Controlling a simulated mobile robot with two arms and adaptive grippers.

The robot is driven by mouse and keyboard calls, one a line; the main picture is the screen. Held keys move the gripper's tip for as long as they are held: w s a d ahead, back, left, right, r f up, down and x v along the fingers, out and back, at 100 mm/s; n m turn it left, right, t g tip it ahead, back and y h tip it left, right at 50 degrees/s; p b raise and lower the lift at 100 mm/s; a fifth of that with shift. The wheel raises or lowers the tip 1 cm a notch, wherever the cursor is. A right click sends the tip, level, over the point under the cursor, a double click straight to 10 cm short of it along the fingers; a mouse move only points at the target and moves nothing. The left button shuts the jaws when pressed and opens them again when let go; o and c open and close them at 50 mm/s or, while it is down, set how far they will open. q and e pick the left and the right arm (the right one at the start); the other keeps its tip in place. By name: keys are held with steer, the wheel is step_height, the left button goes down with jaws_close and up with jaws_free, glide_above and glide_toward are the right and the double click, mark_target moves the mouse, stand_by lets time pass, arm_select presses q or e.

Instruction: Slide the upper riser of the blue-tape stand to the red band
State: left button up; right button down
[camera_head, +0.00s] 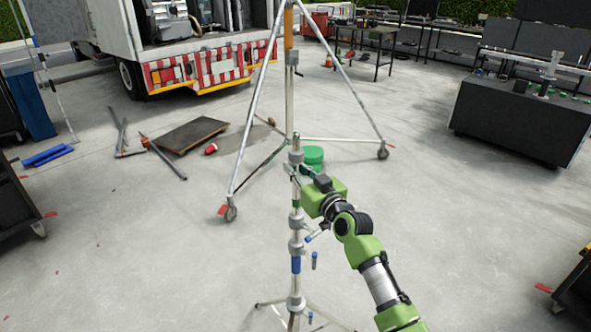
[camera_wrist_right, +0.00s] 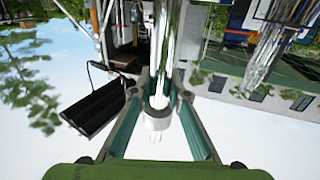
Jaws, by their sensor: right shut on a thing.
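The blue-tape stand (camera_head: 296,264) stands upright in the centre foreground, a silver pole with blue tape low on it, several collars and spread legs at the bottom. Its upper riser (camera_head: 296,187) is a thin silver tube rising from the collars. My right gripper (camera_head: 301,171) reaches in from the right and is shut on the upper part of the stand. In the right wrist view the two fingers (camera_wrist_right: 160,95) close around the silver tube and a pale collar (camera_wrist_right: 157,120). I cannot make out a red band on the riser. My left gripper is not in view.
A flat dark board (camera_head: 190,135) and loose poles lie at left. A truck (camera_head: 205,65) is behind. A black cart (camera_head: 520,117) stands right. Floor around the stand is clear.

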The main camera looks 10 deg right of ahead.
mark_target(298, 133)
steer(key=shift+r+p, duration=4.55)
steer(key=shift+r, duration=1.3)
steer(key=c, duration=1.6)
jaws_free()
steer(key=shift+f, duration=0.2)
steer(key=shift+f, duration=0.1)
